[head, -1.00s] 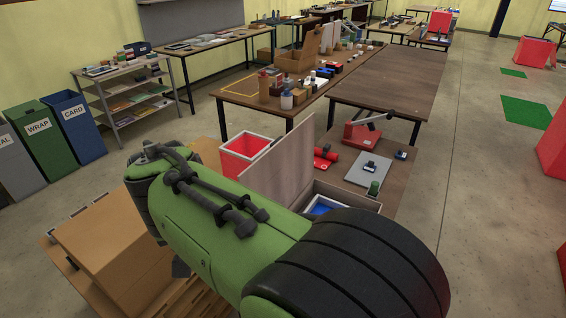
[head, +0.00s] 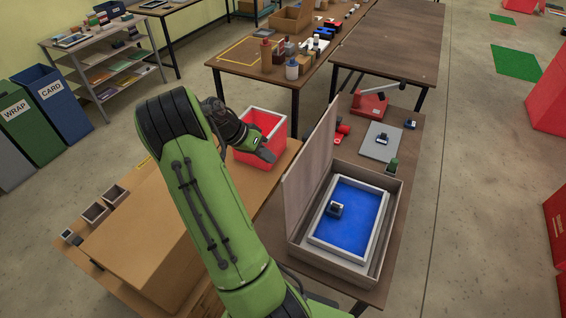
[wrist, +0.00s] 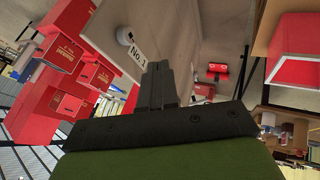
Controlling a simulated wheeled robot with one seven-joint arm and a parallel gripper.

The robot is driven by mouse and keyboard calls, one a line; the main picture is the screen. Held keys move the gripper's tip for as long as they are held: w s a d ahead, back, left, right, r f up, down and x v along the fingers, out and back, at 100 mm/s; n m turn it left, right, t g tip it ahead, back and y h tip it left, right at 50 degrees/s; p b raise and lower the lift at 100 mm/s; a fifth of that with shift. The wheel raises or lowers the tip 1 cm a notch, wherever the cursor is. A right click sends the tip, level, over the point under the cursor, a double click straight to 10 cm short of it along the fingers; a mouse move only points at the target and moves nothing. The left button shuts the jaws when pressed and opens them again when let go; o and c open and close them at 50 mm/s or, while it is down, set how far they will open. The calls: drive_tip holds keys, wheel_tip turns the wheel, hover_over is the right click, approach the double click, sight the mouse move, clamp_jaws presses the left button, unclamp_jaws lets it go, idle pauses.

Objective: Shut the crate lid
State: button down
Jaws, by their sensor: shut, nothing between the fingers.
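The crate (head: 382,235) stands on the brown table with its lid (head: 310,165) open, upright along the crate's left side. Inside is a pale-rimmed blue-bottomed tray (head: 355,215) holding a small dark object (head: 334,209). My gripper (head: 266,154) is to the left of the lid, on its outer side, with a visible gap between them. In the wrist view my gripper (wrist: 165,75) has its fingers together, empty. A grey-brown panel with a "No.1" label, which looks like the lid (wrist: 180,25), lies beyond the fingertips.
A red bin with a white rim (head: 258,136) stands close behind my gripper. A cardboard box (head: 130,225) is at the left. Behind the crate are a grey plate (head: 380,145), a green cylinder (head: 393,165) and a red device (head: 369,105).

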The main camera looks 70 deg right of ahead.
drive_tip(key=s, duration=0.2)
drive_tip(key=s+f, duration=0.1)
drive_tip(key=s, duration=0.1)
drive_tip(key=shift+s+d+f+p, duration=0.1)
drive_tip(key=shift+s+p, duration=0.1)
drive_tip(key=shift+p, duration=0.15)
